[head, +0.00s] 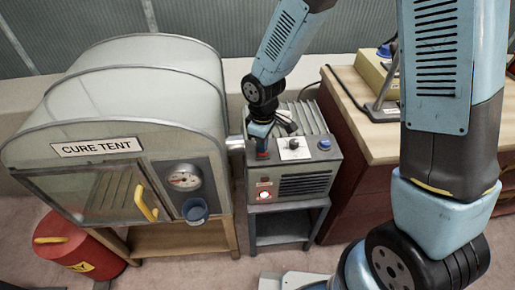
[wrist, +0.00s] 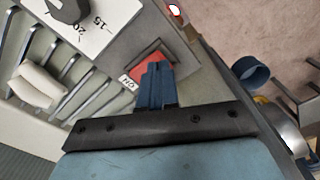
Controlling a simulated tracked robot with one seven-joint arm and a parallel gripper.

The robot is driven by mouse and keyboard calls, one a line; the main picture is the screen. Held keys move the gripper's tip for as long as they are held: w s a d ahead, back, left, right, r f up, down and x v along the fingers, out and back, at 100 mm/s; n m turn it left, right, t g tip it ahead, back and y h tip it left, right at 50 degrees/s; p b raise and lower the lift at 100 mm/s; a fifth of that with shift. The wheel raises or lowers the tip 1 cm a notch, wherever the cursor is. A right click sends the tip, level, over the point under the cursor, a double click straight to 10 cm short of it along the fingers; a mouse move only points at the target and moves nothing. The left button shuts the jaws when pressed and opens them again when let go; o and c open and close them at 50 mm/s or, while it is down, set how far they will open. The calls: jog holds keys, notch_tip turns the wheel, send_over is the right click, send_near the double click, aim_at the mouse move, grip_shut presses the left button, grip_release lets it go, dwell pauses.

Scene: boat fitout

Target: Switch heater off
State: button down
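The heater (head: 305,185) is a grey box with front slats on a small stand, beside the cure tent. A red lamp (head: 264,195) glows on its front. A red switch (wrist: 150,62) is set in its top, next to a small label (wrist: 128,81) that seems to read "ON". My gripper (wrist: 157,72) has its blue fingers together, with nothing seen between them. The fingertips are over the red switch and hide part of it; I cannot tell whether they touch. In the head view my gripper (head: 262,148) points down at the heater's top left.
A dial on a white plate (head: 294,148) and a blue knob (head: 325,144) are on the heater's top. The cure tent (head: 120,110) with a gauge (head: 184,181) stands close on the left. A wooden-topped cabinet (head: 385,135) is on the right. A red bin (head: 75,245) stands lower left.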

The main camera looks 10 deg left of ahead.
jog(key=shift+f, duration=0.25)
jog(key=shift+r, duration=3.55)
